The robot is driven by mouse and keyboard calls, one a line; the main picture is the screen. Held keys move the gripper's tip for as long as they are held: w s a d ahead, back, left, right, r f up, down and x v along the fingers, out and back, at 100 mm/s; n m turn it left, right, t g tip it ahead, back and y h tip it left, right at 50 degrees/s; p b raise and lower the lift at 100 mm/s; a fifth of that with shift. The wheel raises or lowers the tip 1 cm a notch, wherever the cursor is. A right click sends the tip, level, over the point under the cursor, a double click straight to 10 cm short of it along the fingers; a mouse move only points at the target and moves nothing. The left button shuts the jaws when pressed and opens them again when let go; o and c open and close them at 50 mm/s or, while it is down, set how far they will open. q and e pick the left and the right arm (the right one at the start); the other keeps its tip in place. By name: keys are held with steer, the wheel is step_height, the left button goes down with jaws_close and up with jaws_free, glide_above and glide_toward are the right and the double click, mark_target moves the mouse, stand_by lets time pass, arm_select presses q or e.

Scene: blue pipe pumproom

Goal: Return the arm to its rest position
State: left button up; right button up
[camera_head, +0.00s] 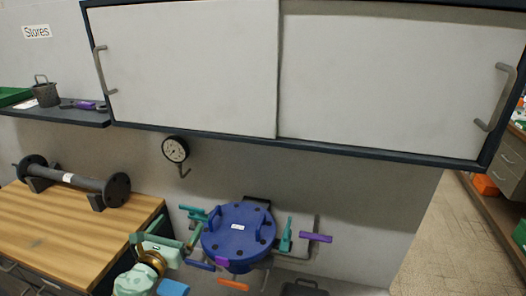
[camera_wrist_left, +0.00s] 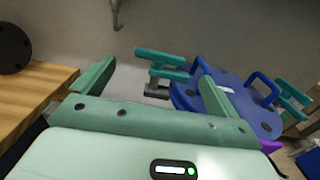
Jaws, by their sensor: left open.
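My left gripper (camera_head: 174,230) is pale green and comes up from the bottom of the head view, left of the blue round cover (camera_head: 226,243). Its two fingers are apart. In the left wrist view the left gripper (camera_wrist_left: 156,84) shows nothing held between its fingers. The blue cover (camera_wrist_left: 178,94) lies beyond the right finger there, which overlaps it in the picture. I cannot tell the exact distance between them. My right gripper is not in view.
A wooden bench (camera_head: 60,222) with a dark flanged pipe (camera_head: 75,180) stands at left. Teal handles (camera_head: 286,236) and a purple handle (camera_head: 316,238) stick out around the cover. A gauge (camera_head: 175,150) hangs below the wall cabinet (camera_head: 190,65). Open floor shows at right.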

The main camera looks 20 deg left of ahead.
arm_select(q)
steer(key=s+d+f+n+g+y, duration=0.15)
steer(key=s+d+n+g, duration=0.45)
steer(key=s+n, duration=0.6)
steer(key=s+d+f+n+g+y, duration=0.15)
steer(key=s+d+n+g, duration=0.35)
steer(key=s+n, duration=0.75)
steer(key=s+d+f+n+g+h, duration=0.1)
steer(key=d+f+n+g+h, duration=0.1)
steer(key=f, duration=1.2)
steer(key=d+f+n+g+h, duration=0.1)
steer(key=d+f+n+h, duration=0.15)
steer(key=f, duration=1.25)
steer(key=s+f+n+g, duration=0.1)
steer(key=s+f, duration=0.5)
steer(key=s, duration=0.3)
steer(key=s+f+n+g+p, duration=0.1)
steer(key=s+f, duration=0.5)
steer(key=s, duration=0.3)
steer(key=shift+g, duration=0.4)
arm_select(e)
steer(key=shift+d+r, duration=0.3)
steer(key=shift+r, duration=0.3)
